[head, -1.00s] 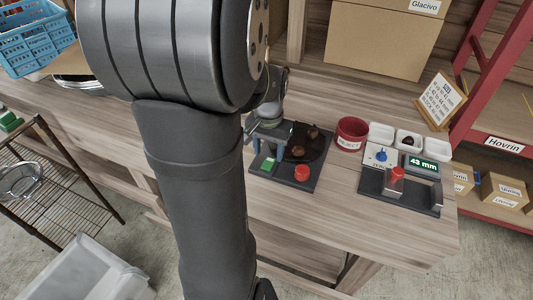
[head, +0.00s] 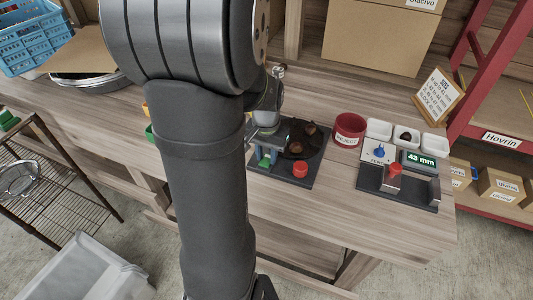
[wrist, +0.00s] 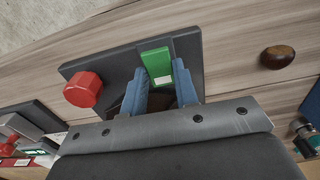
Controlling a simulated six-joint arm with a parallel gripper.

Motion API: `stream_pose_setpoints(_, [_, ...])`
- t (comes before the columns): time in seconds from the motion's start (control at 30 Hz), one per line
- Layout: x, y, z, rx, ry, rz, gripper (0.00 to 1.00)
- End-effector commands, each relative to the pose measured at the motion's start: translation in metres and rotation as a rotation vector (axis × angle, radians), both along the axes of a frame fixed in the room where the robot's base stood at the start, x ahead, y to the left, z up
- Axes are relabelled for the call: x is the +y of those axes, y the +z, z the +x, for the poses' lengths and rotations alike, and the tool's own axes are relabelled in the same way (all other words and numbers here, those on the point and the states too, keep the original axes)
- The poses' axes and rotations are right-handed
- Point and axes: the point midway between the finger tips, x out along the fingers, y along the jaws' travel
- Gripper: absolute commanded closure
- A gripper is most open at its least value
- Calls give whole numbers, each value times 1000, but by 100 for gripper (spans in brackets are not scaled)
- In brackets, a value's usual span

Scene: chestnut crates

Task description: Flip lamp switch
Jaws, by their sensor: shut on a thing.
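The green switch (wrist: 157,62), a block with a white patch, sits on a black base plate (wrist: 115,62) in the wrist view. My gripper (wrist: 160,75) has its two blue fingers on either side of it and is shut on it. In the head view my gripper (head: 262,148) is low over the left part of the same plate, and only a bit of the green switch (head: 264,162) shows. A red knob (head: 300,169) stands to its right and also shows in the wrist view (wrist: 83,89). I cannot identify a lamp.
Brown chestnuts (head: 296,149) lie on the plate's dark disc. A red reject cup (head: 349,130), white trays (head: 379,131) and a gauge reading 43 mm (head: 420,160) stand to the right. A loose chestnut (wrist: 277,57) lies on bare wood in the wrist view.

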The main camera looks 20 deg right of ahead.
Motion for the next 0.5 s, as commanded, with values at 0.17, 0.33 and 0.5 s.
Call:
stream_pose_setpoints(0.17, [3, 0, -3, -71, 0, -72, 96])
stream_pose_setpoints(0.33, [4, -1, -5, -142, 0, -145, 96])
stream_pose_setpoints(0.5, [5, -1, -5, -179, -1, -179, 96])
